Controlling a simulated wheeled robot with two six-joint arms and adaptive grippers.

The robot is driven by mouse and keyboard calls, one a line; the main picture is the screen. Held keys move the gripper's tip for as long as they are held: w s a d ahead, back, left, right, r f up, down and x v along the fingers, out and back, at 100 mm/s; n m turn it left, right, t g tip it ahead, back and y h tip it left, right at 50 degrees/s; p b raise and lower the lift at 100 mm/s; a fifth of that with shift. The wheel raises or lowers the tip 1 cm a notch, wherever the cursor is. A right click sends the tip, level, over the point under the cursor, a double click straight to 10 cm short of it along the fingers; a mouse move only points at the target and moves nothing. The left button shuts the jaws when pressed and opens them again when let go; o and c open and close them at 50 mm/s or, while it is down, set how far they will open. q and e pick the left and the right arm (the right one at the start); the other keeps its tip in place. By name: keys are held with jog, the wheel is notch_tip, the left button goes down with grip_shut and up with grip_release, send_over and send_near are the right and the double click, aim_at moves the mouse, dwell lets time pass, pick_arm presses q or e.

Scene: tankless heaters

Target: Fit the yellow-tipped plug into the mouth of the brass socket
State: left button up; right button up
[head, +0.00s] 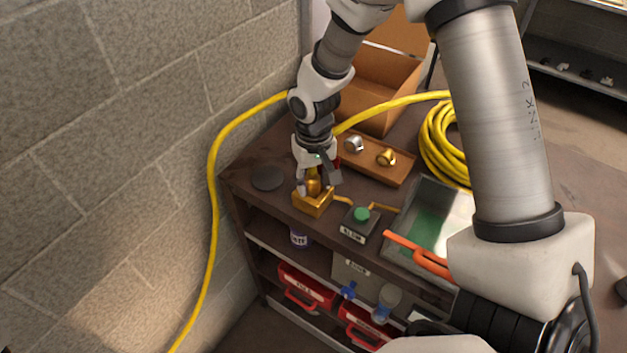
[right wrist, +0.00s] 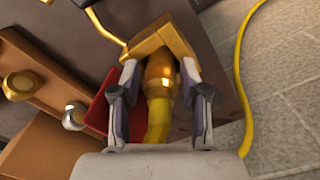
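The brass socket (head: 314,207) is a gold block on the near edge of the dark bench, at its left end. The plug (head: 313,184) is brass with a yellow part; it stands roughly upright at the top of the socket. In the right wrist view, the plug's brass collar (right wrist: 160,72) meets the socket (right wrist: 160,38), and its yellow end (right wrist: 157,122) points back toward my wrist. How deep it sits is hidden. My right gripper (head: 318,182) points down with its fingers (right wrist: 161,80) close on both sides of the collar, seemingly shut on it. My left gripper is not in view.
A wooden tray (head: 400,175) holds a silver and a brass fitting behind the socket. A box with a green button (head: 361,214) stands to the right, beside a metal tray (head: 450,200). A yellow hose (head: 213,190) hangs by the block wall. A red object (right wrist: 102,112) is near a finger.

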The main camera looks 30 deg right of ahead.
aim_at(313, 174)
jog(key=shift+r, duration=0.1)
jog(key=shift+a+r, duration=0.1)
notch_tip(313, 174, up, 12)
jog(key=shift+f+b, duration=0.1)
jog(key=shift+b, duration=0.55)
jog(key=shift+s+f, duration=0.1)
